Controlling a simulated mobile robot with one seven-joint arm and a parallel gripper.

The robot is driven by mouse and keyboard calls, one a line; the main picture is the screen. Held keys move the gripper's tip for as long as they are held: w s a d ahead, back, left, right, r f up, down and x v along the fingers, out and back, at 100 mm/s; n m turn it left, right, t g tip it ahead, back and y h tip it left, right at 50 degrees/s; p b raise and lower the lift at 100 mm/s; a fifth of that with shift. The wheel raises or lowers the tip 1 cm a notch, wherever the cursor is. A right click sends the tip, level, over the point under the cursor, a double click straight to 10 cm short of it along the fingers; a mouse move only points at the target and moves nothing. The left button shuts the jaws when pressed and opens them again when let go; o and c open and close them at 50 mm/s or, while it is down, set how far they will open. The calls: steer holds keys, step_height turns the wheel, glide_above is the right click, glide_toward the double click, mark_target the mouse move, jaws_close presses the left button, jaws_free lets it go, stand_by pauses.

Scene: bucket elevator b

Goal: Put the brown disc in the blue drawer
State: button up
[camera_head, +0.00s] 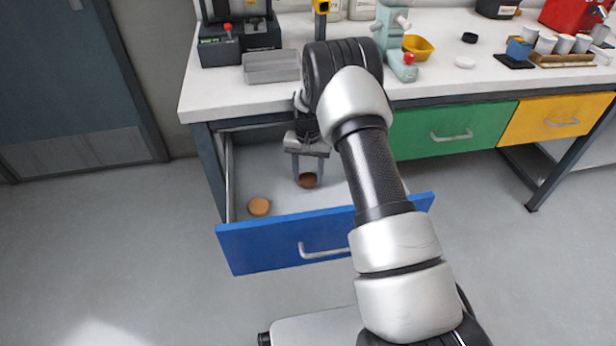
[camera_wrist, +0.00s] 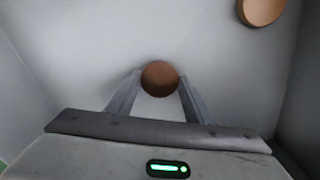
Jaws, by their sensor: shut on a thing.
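The blue drawer (camera_head: 285,243) is pulled open below the bench's left end. My gripper (camera_head: 308,176) points down inside the drawer's outline, over its grey floor. It is shut on the brown disc (camera_head: 308,181), which shows between the fingertips. In the wrist view the brown disc (camera_wrist: 160,78) sits between the two fingers of my gripper (camera_wrist: 160,85). I cannot tell whether the disc touches the drawer floor. A lighter tan disc (camera_head: 259,206) lies in the drawer's front left area; it also shows in the wrist view (camera_wrist: 261,10).
The white bench top (camera_head: 450,78) is above and behind the drawer, with a grey box (camera_head: 271,67) near its edge. The green drawer (camera_head: 452,131) and yellow drawer (camera_head: 555,118) are shut to the right. Drawer floor between the two discs is clear.

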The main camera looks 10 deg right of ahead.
steer(key=shift+f, duration=0.2)
steer(key=o, duration=1.1)
steer(key=shift+c, duration=0.2)
steer(key=shift+r, duration=0.1)
